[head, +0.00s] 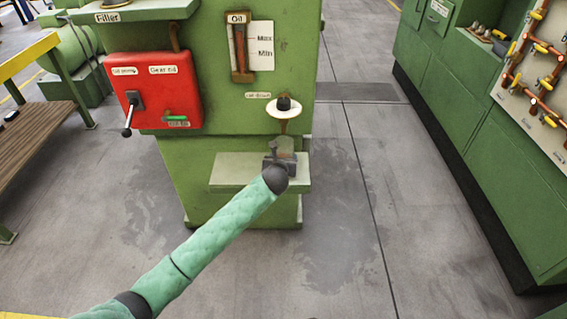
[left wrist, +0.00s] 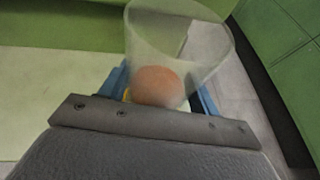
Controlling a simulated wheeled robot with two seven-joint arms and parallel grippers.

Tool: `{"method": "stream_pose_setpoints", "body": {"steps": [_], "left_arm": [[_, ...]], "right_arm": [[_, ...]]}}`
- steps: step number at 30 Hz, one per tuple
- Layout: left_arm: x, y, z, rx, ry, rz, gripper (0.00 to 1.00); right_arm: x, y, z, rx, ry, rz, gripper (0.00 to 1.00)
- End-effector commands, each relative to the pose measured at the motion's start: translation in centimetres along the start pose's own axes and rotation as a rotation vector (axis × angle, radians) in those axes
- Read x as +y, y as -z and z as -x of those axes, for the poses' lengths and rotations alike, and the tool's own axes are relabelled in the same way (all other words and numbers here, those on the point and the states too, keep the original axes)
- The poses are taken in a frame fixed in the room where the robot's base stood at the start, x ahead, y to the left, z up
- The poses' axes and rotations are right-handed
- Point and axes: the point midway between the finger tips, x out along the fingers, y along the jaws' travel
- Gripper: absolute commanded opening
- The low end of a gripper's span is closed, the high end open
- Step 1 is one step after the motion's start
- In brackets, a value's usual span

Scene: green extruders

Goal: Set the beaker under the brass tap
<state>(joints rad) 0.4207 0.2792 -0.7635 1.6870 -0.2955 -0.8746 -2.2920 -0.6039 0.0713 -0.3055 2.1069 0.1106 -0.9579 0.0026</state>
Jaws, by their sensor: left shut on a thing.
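The clear beaker (head: 285,146) is in my left gripper (head: 280,161), in front of the green machine. The brass tap (head: 284,127) shows just above the beaker in the head view, below a white disc with a black knob. I cannot tell whether the beaker is exactly in line with it. In the left wrist view the beaker (left wrist: 185,35) stands between the blue fingers of the left gripper (left wrist: 160,92), its wide mouth upward. A round orange-brown shape shows in or through its lower part. My right gripper is not in view.
A pale green ledge (head: 232,171) juts from the machine at the gripper's height. A red gear box (head: 160,95) with a lever is at the left. Green cabinets (head: 470,130) stand at the right. The grey floor between is clear.

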Motion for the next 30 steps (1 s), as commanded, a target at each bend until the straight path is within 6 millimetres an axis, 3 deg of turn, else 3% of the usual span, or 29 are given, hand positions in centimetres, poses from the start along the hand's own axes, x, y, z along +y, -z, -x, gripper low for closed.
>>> {"method": "stream_pose_setpoints", "body": {"steps": [5,17,18,21,30], "left_arm": [[-0.1,2.0,-0.8,0.001,0.001,0.001,0.32],[0.0,2.3,-0.9,0.000,0.000,-0.001,0.32],[0.0,2.4,-0.9,0.000,0.000,-0.001,0.68],[0.0,2.3,-0.9,0.000,0.000,-0.001,0.84],[0.0,2.3,-0.9,0.000,0.000,0.000,0.84]], "right_arm": [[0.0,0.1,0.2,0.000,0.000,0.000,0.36],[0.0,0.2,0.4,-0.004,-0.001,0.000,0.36],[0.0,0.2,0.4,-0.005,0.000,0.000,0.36],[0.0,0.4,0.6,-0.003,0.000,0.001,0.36],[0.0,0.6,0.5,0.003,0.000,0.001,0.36]]}}
